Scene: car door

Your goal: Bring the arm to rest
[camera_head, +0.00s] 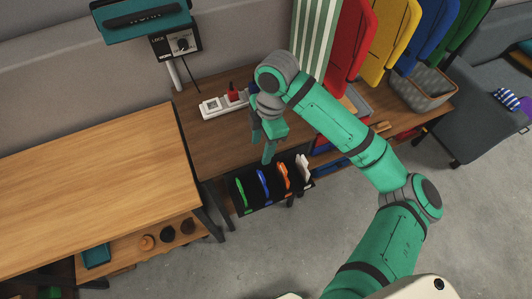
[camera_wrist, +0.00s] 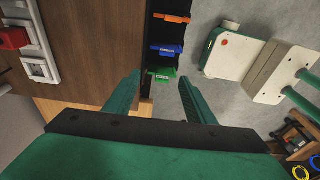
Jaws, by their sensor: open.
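My arm is green with grey joints and reaches from the lower right over the brown table in the head view. My gripper (camera_head: 270,150) points downward near that table's front edge, above a black rack. In the wrist view my gripper (camera_wrist: 160,98) shows two green fingers spread apart with nothing held between them. The black rack (camera_wrist: 157,30) lies beyond the fingertips, with a green item (camera_wrist: 162,73) closest to them. Whether the fingers touch the rack cannot be told.
A white socket strip (camera_head: 224,103) with a red plug lies on the brown table (camera_head: 205,145). A lighter wooden table (camera_head: 95,175) stands at left. Several coloured boards, including a red one (camera_head: 350,45), stand at the back. A grey basket (camera_head: 422,88) is at right.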

